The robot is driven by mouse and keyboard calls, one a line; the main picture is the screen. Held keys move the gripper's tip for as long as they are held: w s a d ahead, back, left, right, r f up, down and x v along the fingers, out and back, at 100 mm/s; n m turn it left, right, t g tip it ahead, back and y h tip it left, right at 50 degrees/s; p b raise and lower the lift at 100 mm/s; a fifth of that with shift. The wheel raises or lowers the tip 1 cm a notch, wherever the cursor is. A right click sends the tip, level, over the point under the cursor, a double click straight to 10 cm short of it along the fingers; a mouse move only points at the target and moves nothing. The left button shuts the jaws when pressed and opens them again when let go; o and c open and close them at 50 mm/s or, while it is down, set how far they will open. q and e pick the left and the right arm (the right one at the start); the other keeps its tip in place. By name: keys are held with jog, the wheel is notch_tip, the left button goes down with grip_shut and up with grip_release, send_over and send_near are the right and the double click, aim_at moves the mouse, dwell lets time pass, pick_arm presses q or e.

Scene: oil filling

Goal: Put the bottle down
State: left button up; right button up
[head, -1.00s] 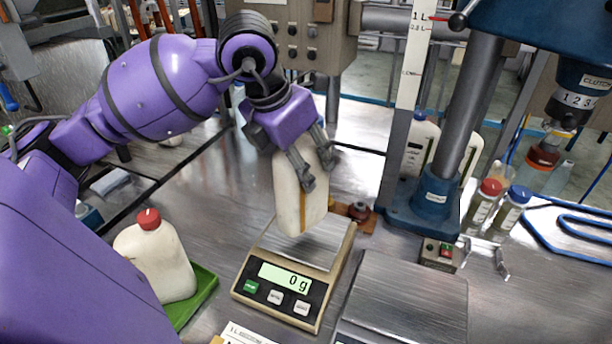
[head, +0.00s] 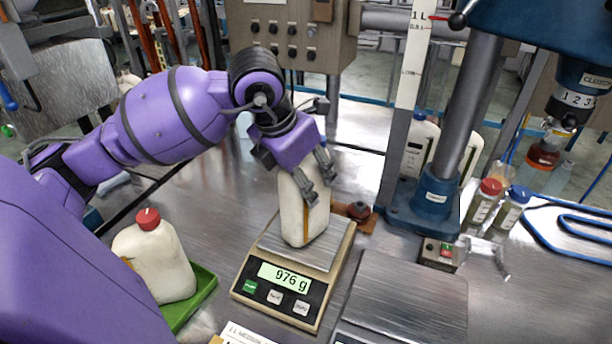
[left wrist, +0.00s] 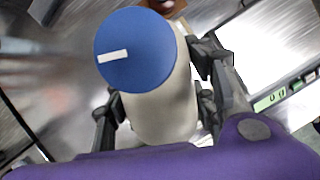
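The off-white bottle (head: 303,215) stands upright on the pan of the scale (head: 330,245), whose display reads 976 g. My left gripper (head: 315,180) reaches down over the bottle with its fingers around the upper part. In the left wrist view the bottle (left wrist: 162,112) has a blue cap (left wrist: 135,48), and the fingers of my left gripper (left wrist: 160,108) lie against its two sides. The cap is hidden by the gripper in the head view. My right gripper is not in view.
A red-capped bottle (head: 153,262) stands on a green tray (head: 198,300) at the left. A blue press stand (head: 435,205), a small control box (head: 440,252) and two small capped bottles (head: 485,205) are at the right.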

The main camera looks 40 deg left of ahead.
pick_arm(q)
jog(key=shift+o, duration=1.3)
jog(key=shift+r, duration=0.1)
jog(key=shift+r, duration=0.1)
jog(key=v, duration=1.2)
jog(key=shift+p, duration=0.3)
jog(key=shift+s, duration=0.1)
